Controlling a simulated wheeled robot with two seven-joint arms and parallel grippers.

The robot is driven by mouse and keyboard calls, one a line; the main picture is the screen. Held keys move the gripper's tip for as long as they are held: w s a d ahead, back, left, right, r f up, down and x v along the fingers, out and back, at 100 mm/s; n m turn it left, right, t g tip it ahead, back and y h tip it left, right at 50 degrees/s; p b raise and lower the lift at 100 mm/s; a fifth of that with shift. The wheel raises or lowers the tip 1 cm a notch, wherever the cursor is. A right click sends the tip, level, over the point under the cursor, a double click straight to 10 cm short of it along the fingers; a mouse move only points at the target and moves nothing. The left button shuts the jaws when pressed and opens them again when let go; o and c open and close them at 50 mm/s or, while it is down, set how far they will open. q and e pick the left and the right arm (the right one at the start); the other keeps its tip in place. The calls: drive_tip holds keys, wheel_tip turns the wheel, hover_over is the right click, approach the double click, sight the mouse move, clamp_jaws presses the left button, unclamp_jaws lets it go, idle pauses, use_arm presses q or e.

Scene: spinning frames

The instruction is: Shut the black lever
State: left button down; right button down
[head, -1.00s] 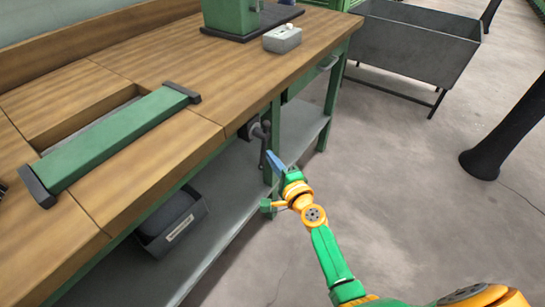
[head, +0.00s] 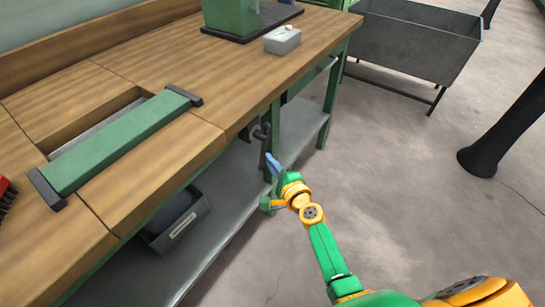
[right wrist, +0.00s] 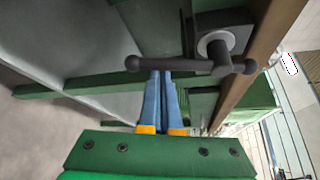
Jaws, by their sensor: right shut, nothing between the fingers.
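The black lever (head: 264,144) is a dark bar with rounded ends on a round hub at the front edge of the workbench, below the top. In the right wrist view the lever (right wrist: 190,65) runs across the upper middle, with its hub (right wrist: 216,46) right of centre. My right gripper (head: 271,162) is at the lever's lower end in the head view. In the right wrist view its blue fingers (right wrist: 161,78) are shut and empty, with their tips at the bar. I cannot tell for sure whether they touch it. My left gripper is not in view.
The wooden workbench (head: 160,60) has a green-topped bar (head: 125,147) over a slot and a grey box (head: 282,40) near its far end. A dark bin (head: 176,222) stands on the lower shelf (head: 225,215). Open floor lies to the right, with a grey metal trough (head: 415,45) behind.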

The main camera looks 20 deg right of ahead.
drive_tip(key=s+a+r+m+g+y+p, duration=0.3)
drive_tip(key=r+m+g+p, duration=0.3)
drive_tip(key=p, duration=1.2)
drive_tip(key=shift+s+a+m+y, duration=0.2)
drive_tip(key=shift+a+m+y, duration=0.45)
drive_tip(key=shift+m, duration=0.55)
drive_tip(key=shift+a+r+p, duration=0.1)
drive_tip(key=shift+r+p, duration=0.1)
drive_tip(key=shift+p, duration=0.2)
